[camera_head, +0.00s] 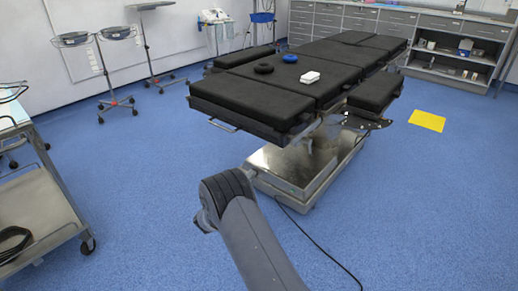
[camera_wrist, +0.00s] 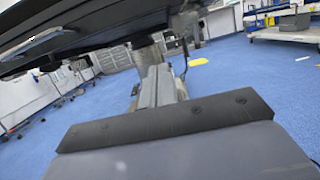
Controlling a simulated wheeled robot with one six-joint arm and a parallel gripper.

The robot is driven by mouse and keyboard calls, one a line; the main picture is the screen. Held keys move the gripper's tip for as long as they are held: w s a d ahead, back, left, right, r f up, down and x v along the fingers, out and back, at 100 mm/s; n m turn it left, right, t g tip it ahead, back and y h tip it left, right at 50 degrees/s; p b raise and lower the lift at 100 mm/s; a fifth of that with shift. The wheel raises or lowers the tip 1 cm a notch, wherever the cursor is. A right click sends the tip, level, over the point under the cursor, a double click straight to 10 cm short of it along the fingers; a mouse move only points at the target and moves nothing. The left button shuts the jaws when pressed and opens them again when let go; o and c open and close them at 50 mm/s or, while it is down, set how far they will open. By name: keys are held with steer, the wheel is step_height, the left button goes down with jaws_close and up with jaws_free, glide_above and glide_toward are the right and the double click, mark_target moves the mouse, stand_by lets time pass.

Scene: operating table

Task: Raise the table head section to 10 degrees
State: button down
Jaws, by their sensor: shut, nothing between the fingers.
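The operating table's black padded near end section (camera_head: 250,100) looks about level in the head view, with a metal rail (camera_head: 222,126) on its front edge. I cannot tell for sure whether this is the head section. In the wrist view the dark underside of a table section (camera_wrist: 90,25) fills the upper left, with a metal rail (camera_wrist: 45,38) along it. My gripper (camera_wrist: 165,122) shows at the bottom of the wrist view, shut and empty, below that underside and apart from it. In the head view my arm reaches toward the near end and my gripper is hidden.
The metal table base (camera_head: 305,165) stands under the top. A black ring (camera_head: 263,68), a blue ring (camera_head: 290,57) and a white object (camera_head: 310,77) lie on the padding. A cart (camera_head: 40,195) stands at left, a yellow mat (camera_head: 427,120) at right. A cable runs across the floor.

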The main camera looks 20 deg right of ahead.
mark_target(268, 134)
steer(key=w+d+r+b, duration=0.3)
steer(key=w+d+r, duration=0.3)
steer(key=d, duration=0.1)
steer(key=shift+d+r, duration=0.2)
steer(key=shift+d, duration=0.05)
stand_by(0.5)
steer(key=shift+g+y, duration=0.4)
steer(key=shift+y, duration=0.4)
steer(key=r+p, duration=0.3)
steer(key=a+r+p, duration=0.1)
steer(key=r+p, duration=0.1)
steer(key=shift+s+a+r, duration=0.1)
steer(key=shift+s+r, duration=0.05)
steer(key=shift+s, duration=0.15)
